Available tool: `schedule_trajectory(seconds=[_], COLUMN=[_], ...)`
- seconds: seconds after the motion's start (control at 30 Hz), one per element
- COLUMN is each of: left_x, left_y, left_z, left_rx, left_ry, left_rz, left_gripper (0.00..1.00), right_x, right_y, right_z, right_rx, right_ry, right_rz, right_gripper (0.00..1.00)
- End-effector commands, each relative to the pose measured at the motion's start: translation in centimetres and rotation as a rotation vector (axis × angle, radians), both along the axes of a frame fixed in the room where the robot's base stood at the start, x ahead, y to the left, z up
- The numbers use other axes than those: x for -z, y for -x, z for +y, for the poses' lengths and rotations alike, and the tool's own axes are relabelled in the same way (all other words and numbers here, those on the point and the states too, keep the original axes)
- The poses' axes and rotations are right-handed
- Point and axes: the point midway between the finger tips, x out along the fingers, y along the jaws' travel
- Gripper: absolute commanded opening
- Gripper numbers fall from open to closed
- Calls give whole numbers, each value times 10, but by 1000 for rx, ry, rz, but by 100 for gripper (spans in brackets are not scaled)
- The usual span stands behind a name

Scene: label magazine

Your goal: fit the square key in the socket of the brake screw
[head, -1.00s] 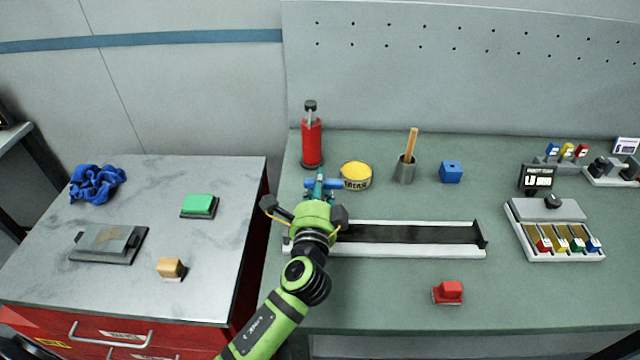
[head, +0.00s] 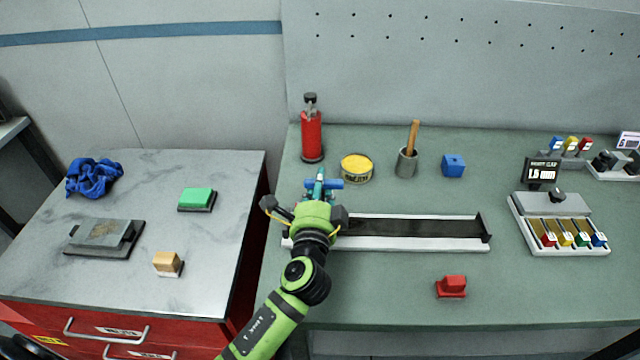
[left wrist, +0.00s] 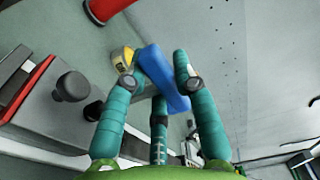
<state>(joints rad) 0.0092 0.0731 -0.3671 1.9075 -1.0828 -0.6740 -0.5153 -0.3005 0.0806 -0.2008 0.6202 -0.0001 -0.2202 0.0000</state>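My left gripper (head: 319,192) has its teal fingers around a blue bar (head: 331,184), which I take to be the handle of the square key. The blue bar also shows between the fingers in the left wrist view (left wrist: 162,80). The gripper is over the left end of the long white-edged magazine (head: 420,246) with a dark channel. A dark round knob (left wrist: 71,87) stands beside the fingers in the left wrist view. The socket of the brake screw and the key's tip are hidden by the gripper, so I cannot tell whether they touch. My right gripper is not in view.
A red bottle (head: 312,138) and a yellow tin (head: 357,169) stand just behind the gripper. A grey cup (head: 406,163), a blue block (head: 453,166), a red block (head: 451,287) and a colored-key unit (head: 560,235) are further right. The bench front is mostly clear.

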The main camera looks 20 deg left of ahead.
Motion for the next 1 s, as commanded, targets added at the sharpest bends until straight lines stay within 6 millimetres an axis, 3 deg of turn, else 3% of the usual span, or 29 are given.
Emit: schedule_trajectory(seconds=[0.47,1.0], left_x=[0,1], left_y=[6,103], left_z=[-2,-23], left_rx=[0,0], left_ry=[0,2], left_rz=[2,3], left_gripper=[53,53], right_x=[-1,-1], right_y=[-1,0], right_z=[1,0], right_rx=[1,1], right_ry=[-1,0], right_rz=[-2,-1], right_gripper=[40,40])
